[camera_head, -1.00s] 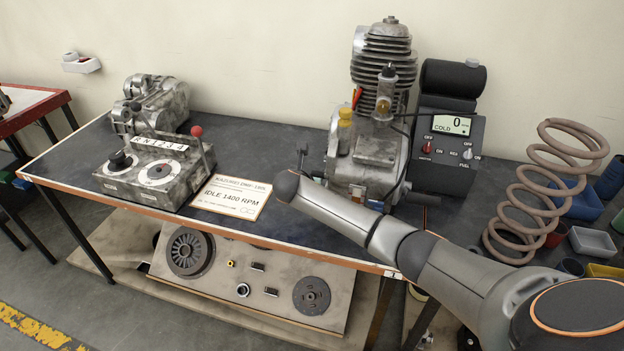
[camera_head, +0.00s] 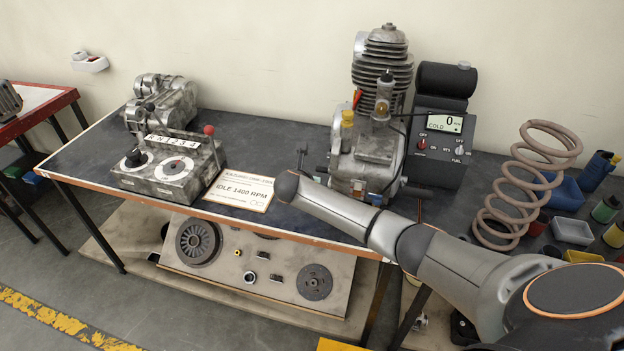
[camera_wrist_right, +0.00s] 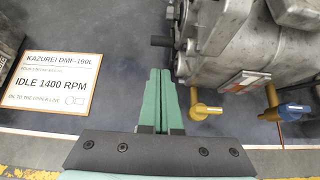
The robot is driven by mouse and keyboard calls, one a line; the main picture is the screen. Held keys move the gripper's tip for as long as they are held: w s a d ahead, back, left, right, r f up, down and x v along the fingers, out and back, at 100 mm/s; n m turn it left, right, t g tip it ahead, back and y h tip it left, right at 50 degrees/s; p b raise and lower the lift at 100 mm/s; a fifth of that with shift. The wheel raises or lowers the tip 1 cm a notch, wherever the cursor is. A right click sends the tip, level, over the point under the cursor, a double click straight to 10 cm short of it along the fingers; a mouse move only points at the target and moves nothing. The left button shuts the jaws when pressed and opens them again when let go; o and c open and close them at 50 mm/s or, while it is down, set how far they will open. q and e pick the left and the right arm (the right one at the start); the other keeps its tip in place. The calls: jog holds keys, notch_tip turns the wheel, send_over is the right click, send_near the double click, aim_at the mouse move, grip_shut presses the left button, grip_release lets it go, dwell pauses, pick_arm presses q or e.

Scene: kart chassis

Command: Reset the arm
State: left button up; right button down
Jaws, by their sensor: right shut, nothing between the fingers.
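My right arm (camera_head: 440,262) reaches in from the lower right over the front of the workbench. Its gripper is hidden in the head view. In the right wrist view, my right gripper (camera_wrist_right: 160,74) has its two green fingers shut together with nothing between them. The fingers point at the dark bench top, between the sign and the engine's metal body (camera_wrist_right: 228,38). A brass-coloured fitting (camera_wrist_right: 204,111) is close to the right of the fingers. My left gripper is out of view.
The workbench (camera_head: 95,150) carries a control box (camera_head: 165,172), a paper sign (camera_head: 240,190), a finned engine (camera_head: 383,70), a display unit (camera_head: 440,140) and a coil spring (camera_head: 520,180). Small bins and bottles crowd the right end. A parts board (camera_head: 285,262) leans below.

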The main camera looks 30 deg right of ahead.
jog(key=s+a+f+m+y, duration=0.75)
jog(key=s+a+f, duration=0.65)
jog(key=a+f, duration=0.3)
jog(key=s+a+r+m+t+y, duration=0.1)
jog(key=s+a+m, duration=0.1)
jog(key=s+m, duration=0.6)
jog(key=s+a+r+m+t+y, duration=0.1)
jog(key=s+a+r+m+y, duration=0.1)
jog(key=s+m, duration=0.6)
jog(key=s+a, duration=0.1)
jog(key=s, duration=0.2)
jog(key=shift+a+t, duration=0.15)
jog(key=shift+t, duration=0.15)
jog(key=shift+s+m, duration=0.1)
jog(key=shift+m, duration=0.15)
